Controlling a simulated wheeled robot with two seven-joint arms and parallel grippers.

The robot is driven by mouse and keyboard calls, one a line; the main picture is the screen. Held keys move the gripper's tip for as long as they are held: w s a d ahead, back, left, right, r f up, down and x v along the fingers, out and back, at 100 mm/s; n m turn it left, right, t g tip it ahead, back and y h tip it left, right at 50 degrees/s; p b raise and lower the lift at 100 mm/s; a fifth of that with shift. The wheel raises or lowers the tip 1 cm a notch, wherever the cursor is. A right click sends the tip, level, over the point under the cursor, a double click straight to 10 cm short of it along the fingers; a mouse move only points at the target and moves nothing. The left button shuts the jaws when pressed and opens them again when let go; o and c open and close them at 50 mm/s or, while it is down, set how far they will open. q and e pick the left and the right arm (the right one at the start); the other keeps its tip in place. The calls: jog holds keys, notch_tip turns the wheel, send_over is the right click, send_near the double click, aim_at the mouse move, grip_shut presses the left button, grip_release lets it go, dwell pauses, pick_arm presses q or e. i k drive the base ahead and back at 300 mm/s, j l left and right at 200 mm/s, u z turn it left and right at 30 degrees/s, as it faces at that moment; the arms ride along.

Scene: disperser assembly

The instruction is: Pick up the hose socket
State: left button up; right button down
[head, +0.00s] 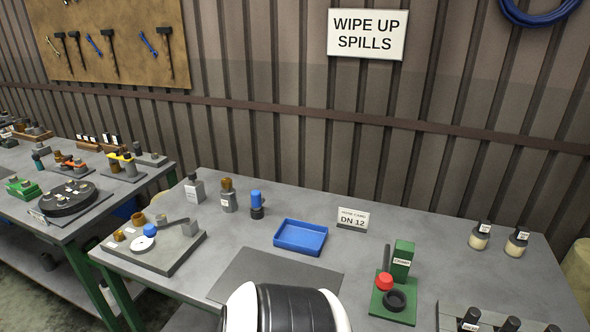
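I cannot tell for sure which part is the hose socket. A grey tray (172,261) at the left of the near table holds several small parts. Among them are brass-coloured fittings (138,219), a blue piece (150,231), a white ring (142,244) and a grey block (190,227) with a lever. A sign reading DN 12 (351,219) stands at the middle back; its upper line is too small to read surely. Neither gripper shows. A white and black part of my own arm covers the bottom middle.
A blue tray (300,237) looks empty, behind a dark mat (235,278). Bottles (195,190) stand at the back left. A green fixture (394,304) with a red knob stands right. Two jars (480,236) are far right. A rack (452,318) is cut off at bottom right.

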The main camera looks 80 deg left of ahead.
aim_at(229, 200)
jog(key=u, duration=3.15)
jog(key=i+j+z, duration=0.2)
jog(key=z, duration=0.15)
jog(key=i+j+z, duration=0.15)
jog(key=j+z, duration=0.25)
jog(key=l, duration=0.1)
